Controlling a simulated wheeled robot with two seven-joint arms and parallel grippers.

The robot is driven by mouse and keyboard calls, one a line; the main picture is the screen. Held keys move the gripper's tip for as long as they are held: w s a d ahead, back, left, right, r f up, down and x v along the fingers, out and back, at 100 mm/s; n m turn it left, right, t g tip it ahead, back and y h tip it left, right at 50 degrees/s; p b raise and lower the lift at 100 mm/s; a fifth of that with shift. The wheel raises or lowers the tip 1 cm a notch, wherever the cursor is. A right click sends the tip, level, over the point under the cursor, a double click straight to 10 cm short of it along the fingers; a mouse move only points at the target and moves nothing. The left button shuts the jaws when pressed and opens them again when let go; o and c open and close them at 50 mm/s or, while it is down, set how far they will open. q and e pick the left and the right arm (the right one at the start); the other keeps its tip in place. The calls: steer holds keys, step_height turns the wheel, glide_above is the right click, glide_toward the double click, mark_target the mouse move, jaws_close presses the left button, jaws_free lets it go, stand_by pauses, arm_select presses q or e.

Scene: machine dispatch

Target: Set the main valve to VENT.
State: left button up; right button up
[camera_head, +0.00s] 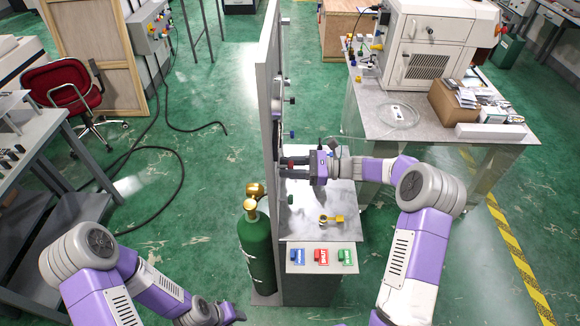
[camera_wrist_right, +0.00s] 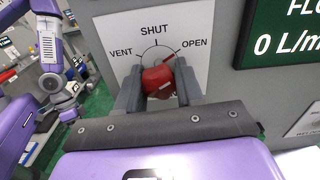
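The main valve is a red knob (camera_wrist_right: 158,80) on a white dial plate (camera_wrist_right: 118,28) marked VENT at left, SHUT at top and OPEN at right. A thin pointer beside the knob points up and right, toward OPEN. My right gripper (camera_wrist_right: 159,88) has one finger on each side of the knob, and both appear to touch it. In the head view my right gripper (camera_head: 293,168) reaches left to the upright panel (camera_head: 264,110), whose face is seen edge-on. My left gripper (camera_head: 230,313) is low at the bottom edge, away from the panel; its fingers are too small to read.
A green gas cylinder (camera_head: 257,248) stands left of the panel. A yellow fitting (camera_head: 331,220) lies on the bench (camera_head: 315,200), with blue, red and green labelled blocks (camera_head: 321,257) at its front. A dark flow display (camera_wrist_right: 285,35) is right of the dial.

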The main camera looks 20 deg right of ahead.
steer(key=c, duration=0.4)
steer(key=shift+o, duration=0.2)
steer(key=shift+f+n+b, duration=0.1)
steer(key=shift+n+b, duration=0.6)
steer(key=shift+b, duration=0.25)
steer(key=n+b, duration=0.9)
steer(key=b, duration=0.2)
steer(key=shift+w+d+f+n+b, duration=0.1)
steer(key=shift+n+b, duration=0.2)
steer(key=shift+b, duration=0.1)
steer(key=n+b, duration=1)
steer(key=b, duration=0.3)
steer(key=shift+n, duration=0.3)
steer(key=shift+r+n+b, duration=0.35)
steer(key=shift+n+b, duration=0.8)
steer(key=shift+n, duration=0.05)
steer(key=shift+r, duration=0.1)
steer(key=o, duration=1)
